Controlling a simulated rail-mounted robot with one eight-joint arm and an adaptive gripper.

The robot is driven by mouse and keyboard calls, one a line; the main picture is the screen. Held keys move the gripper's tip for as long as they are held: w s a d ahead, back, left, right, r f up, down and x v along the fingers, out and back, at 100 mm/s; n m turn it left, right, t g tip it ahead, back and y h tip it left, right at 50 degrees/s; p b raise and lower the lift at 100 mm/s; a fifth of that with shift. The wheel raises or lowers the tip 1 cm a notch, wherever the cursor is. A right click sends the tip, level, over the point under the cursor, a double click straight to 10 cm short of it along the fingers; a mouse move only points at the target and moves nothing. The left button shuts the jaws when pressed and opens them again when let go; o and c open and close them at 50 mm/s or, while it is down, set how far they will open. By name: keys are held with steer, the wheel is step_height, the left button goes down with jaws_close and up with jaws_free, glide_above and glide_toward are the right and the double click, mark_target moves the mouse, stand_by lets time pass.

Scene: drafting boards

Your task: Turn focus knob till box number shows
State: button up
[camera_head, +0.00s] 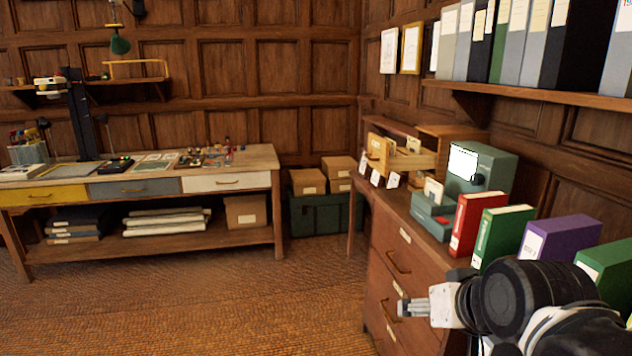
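A teal viewer box (492,172) stands on the wooden cabinet at the right. Its front has a bright white screen (463,162); any text on it is too small to read. A small dark round knob (478,180) shows at the screen's lower right. My gripper (406,307) is in the lower right, pointing left, in front of the cabinet drawers in the picture. It is well below the viewer and apart from the knob. Its pale fingers appear close together, but their gap is not clear. Nothing shows held in it.
Red (474,222), green (502,236) and purple (560,238) binders stand on the cabinet between viewer and arm. A teal tray (432,212) and an open wooden card drawer (405,160) are beside the viewer. A shelf (540,94) of binders overhangs. The floor (230,300) is clear.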

steer(key=s+d+f+g+h, duration=0.1)
steer(key=s+f+g, duration=0.1)
steer(key=s+f, duration=0.3)
steer(key=shift+s+d+f, duration=0.25)
steer(key=shift+s+d, duration=0.15)
steer(key=shift+s, duration=0.55)
steer(key=shift+w, duration=0.1)
